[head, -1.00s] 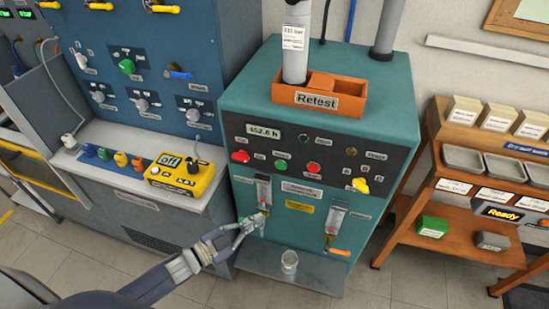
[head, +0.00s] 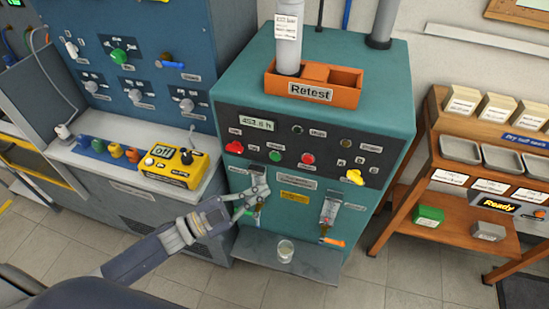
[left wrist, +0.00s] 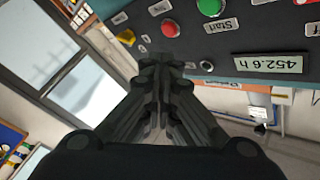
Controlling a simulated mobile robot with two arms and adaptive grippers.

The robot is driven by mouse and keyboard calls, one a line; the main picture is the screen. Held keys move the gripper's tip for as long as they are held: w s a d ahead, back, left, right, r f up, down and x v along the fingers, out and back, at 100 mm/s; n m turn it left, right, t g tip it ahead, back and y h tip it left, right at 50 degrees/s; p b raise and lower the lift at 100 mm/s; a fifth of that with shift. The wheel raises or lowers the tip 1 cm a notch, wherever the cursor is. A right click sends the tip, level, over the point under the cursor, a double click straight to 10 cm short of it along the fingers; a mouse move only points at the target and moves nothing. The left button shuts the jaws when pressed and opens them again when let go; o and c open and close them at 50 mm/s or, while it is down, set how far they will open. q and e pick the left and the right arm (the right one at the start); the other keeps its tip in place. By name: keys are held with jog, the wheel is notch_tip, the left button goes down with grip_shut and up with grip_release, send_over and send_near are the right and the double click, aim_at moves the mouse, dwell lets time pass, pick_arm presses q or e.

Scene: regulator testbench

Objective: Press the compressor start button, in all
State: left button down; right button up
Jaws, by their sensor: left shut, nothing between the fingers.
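The teal compressor cabinet (head: 365,80) stands in the middle of the head view with a dark control panel. The green start button (head: 276,156) is on that panel, between a red knob (head: 234,147) and a red button (head: 308,159). In the left wrist view, which is upside down, the green button (left wrist: 211,7) is at the top edge, its label reading Start. My left gripper (head: 258,192) is shut and empty, in front of the left gauge, below and left of the green button in the head view. It also shows in the left wrist view (left wrist: 158,75), apart from the button.
An hour display (head: 257,125) reads about 452.6 h. A yellow knob (head: 354,177) is on the panel's right. A glass jar (head: 286,250) stands on the lower shelf (head: 255,250). A yellow meter (head: 167,165) lies on the left bench, and a wooden rack (head: 440,150) stands right.

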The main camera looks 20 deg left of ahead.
aim_at(275, 157)
pick_arm(q)
jog(key=w+b, duration=0.3)
jog(key=w, duration=0.5)
jog(key=shift+d, duration=0.15)
dwell(1.2)
jog(key=shift+w, duration=0.4)
jog(key=shift+w+b, duration=0.3)
jog(key=shift+w, duration=0.15)
dwell(0.6)
jog(key=shift+s, duration=0.1)
dwell(0.3)
jog(key=shift+s+p, duration=0.45)
jog(key=shift+s, duration=0.35)
